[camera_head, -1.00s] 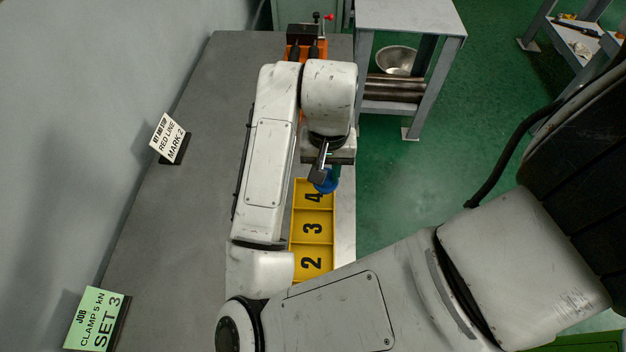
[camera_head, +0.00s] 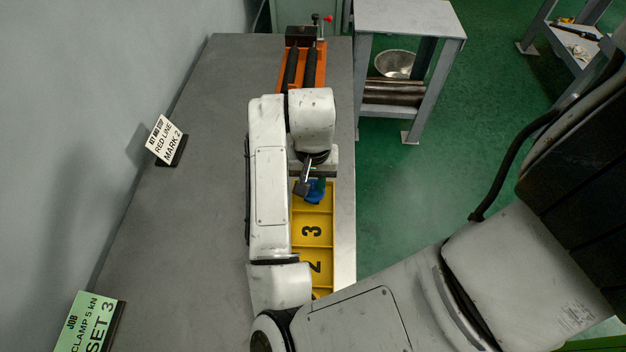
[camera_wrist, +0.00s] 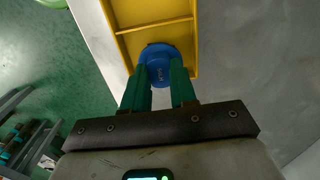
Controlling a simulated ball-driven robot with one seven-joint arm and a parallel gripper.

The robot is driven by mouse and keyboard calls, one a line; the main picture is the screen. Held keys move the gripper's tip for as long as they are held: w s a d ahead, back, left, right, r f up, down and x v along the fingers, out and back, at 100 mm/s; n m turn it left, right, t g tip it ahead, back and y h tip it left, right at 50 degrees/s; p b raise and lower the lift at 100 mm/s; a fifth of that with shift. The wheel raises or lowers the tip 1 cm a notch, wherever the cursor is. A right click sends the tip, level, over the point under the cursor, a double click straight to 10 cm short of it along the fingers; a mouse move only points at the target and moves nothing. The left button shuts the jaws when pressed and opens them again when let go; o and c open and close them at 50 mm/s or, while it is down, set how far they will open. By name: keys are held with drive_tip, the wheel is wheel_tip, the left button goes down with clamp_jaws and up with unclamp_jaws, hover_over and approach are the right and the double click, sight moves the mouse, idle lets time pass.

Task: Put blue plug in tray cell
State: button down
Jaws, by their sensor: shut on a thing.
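The blue plug (camera_wrist: 158,66) is a round piece held between the green fingers of my gripper (camera_wrist: 162,88) in the wrist view. In the head view the plug (camera_head: 316,191) shows under my gripper (camera_head: 313,188), over the far end of the yellow tray (camera_head: 331,241). The tray has numbered cells; 3 and part of 2 are visible, and the far cell's number is covered by my gripper and the plug. In the wrist view the plug overlaps the tray (camera_wrist: 193,30) near its end cell. I cannot tell how high the plug is above the cell floor.
An orange vise (camera_head: 320,70) with dark bars stands behind the tray. A shelf with a metal bowl (camera_head: 394,64) stands right.

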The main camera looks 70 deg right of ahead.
sight(313, 187)
drive_tip(key=c, duration=0.9)
unclamp_jaws()
drive_tip(key=shift+f, duration=0.15)
wheel_tip(313, 187, up, 12)
drive_tip(key=p, duration=0.3)
drive_tip(key=shift+r+p, duration=0.2)
drive_tip(key=shift+p, duration=0.1)
